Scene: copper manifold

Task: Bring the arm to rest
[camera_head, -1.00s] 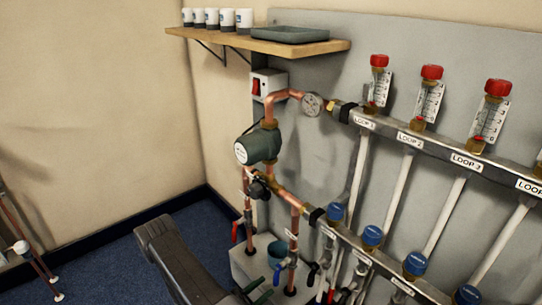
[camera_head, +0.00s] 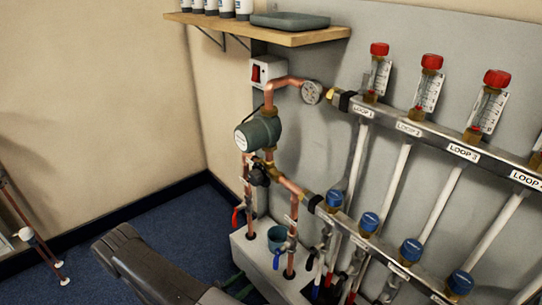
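A dark grey link of my arm (camera_head: 150,268) reaches in from the bottom edge, left of centre, in front of the blue floor. Its rounded upper end lies left of the pipework and looks apart from the wall and the manifold. My gripper cannot be made out in this view, so whether it holds anything does not show.
The copper pipework with its green pump (camera_head: 258,133) and the manifold rail (camera_head: 450,153) fill the right side. A teal cup (camera_head: 277,239) stands on the white plinth (camera_head: 262,262). A wooden shelf (camera_head: 255,38) juts out above. Blue floor (camera_head: 185,225) is open at left.

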